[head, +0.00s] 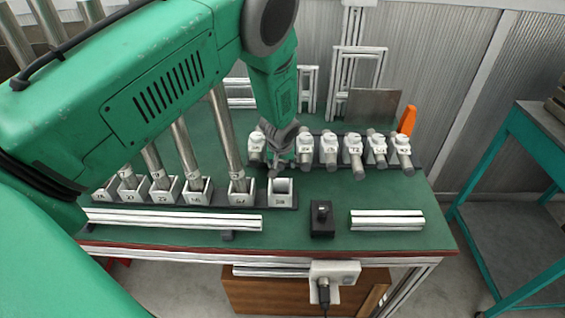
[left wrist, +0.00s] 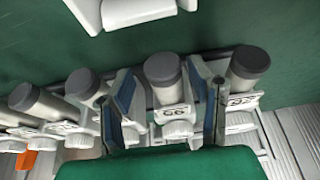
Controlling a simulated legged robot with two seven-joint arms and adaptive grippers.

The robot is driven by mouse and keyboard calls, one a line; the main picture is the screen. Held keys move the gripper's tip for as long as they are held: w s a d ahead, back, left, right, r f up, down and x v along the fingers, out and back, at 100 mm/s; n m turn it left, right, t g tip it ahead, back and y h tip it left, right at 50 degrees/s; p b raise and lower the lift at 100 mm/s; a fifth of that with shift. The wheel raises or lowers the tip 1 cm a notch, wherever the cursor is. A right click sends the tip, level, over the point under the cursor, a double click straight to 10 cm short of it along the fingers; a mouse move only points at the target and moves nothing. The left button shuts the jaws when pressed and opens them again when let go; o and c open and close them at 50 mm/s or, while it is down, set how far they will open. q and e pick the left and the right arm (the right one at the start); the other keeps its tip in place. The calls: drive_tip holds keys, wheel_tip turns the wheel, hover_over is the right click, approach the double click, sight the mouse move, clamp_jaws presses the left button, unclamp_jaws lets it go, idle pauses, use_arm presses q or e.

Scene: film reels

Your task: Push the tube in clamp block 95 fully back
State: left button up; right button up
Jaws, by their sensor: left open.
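The clamp block (left wrist: 172,113), whose upside-down label seems to read 95, is in the middle of the left wrist view. Its grey-capped tube (left wrist: 163,72) sticks out toward the camera. My left gripper (left wrist: 163,95) is open, with one finger on each side of this tube; whether either finger touches it I cannot tell. In the head view my left gripper (head: 283,148) reaches down at the second place from the left in the clamp row and mostly hides that block and tube. My right gripper is not in view.
Neighbouring clamped tubes (left wrist: 250,62) (left wrist: 88,84) stand close outside both fingers. In front, a row of white sockets (head: 240,190) holds tall upright tubes; the right-end socket (head: 281,190) looks empty. A small black block (head: 322,220) and aluminium profiles (head: 386,220) lie near the front edge.

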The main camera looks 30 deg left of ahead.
use_arm(q)
drive_tip(key=shift+a, duration=0.25)
drive_tip(key=shift+c, duration=0.4)
drive_tip(key=shift+a+f, duration=0.15)
drive_tip(key=shift+a, duration=0.15)
clamp_jaws()
drive_tip(key=shift+w, duration=0.15)
drive_tip(key=shift+w+a+b, duration=0.2)
drive_tip(key=shift+w+b, duration=0.25)
drive_tip(key=shift+w, duration=0.1)
drive_tip(key=shift+w+a+b, duration=0.15)
drive_tip(key=shift+w+b, duration=0.3)
drive_tip(key=shift+w, duration=0.05)
drive_tip(key=shift+w+a, duration=0.1)
drive_tip(key=shift+w, duration=0.15)
drive_tip(key=shift+w+a, duration=0.1)
drive_tip(key=shift+a, duration=0.2)
drive_tip(key=shift+o, duration=0.4)
unclamp_jaws()
drive_tip(key=shift+d, duration=0.1)
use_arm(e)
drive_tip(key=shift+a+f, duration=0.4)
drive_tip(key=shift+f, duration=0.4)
use_arm(q)
drive_tip(key=shift+d+r, duration=0.1)
drive_tip(key=shift+r, duration=0.1)
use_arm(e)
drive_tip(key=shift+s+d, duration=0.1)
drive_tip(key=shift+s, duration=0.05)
